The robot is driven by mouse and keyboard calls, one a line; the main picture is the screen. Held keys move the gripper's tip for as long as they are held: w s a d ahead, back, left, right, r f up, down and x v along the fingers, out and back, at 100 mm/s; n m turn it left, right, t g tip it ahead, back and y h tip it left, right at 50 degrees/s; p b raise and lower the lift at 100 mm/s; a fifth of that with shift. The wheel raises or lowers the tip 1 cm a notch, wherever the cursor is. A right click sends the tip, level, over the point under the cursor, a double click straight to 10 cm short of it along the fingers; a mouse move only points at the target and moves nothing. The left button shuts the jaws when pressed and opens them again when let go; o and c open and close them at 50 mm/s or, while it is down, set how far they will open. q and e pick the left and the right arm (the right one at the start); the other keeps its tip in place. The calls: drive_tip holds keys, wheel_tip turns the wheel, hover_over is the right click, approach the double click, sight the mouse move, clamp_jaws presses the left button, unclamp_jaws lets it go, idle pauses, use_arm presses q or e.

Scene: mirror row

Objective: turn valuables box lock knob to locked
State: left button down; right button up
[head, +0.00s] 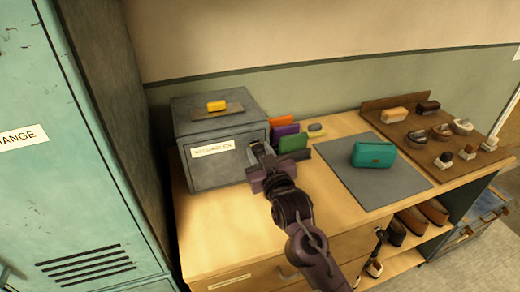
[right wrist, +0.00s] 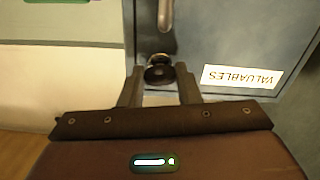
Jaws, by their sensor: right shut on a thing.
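The grey valuables box (head: 215,170) stands at the left end of the wooden counter, its front door closed. Its white label reads VALUABLES in the right wrist view (right wrist: 242,77), where it appears upside down. A dark round lock knob (right wrist: 158,72) sits on the door beside the label, with a pale metal handle (right wrist: 165,14) near it. My right gripper (head: 259,153) is at the right part of the box front. In the right wrist view its fingers (right wrist: 158,88) are on both sides of the knob, shut on it. In the head view the gripper hides the knob. My left gripper is not in view.
A yellow object (head: 216,105) lies on the box top. Coloured upright items (head: 284,133) stand right of the box. A teal case (head: 374,154) rests on a grey mat (head: 352,181). A brown board (head: 425,150) with brushes is at the right. A green locker (head: 60,150) stands left.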

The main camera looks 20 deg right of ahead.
drive_tip(key=n+p, duration=0.2)
drive_tip(key=n, duration=0.1)
drive_tip(key=shift+r+n+p, duration=0.15)
drive_tip(key=shift+n+p, duration=0.2)
drive_tip(key=shift+n, duration=0.05)
drive_tip(key=n+p, duration=0.3)
drive_tip(key=n, duration=0.1)
drive_tip(key=shift+n, duration=0.3)
drive_tip(key=n+p, duration=0.2)
drive_tip(key=n, duration=0.2)
drive_tip(key=shift+p, duration=0.3)
drive_tip(key=shift+n+p, duration=0.8)
drive_tip(key=shift+n, duration=1)
drive_tip(key=shift+f, duration=0.2)
drive_tip(key=o, duration=1)
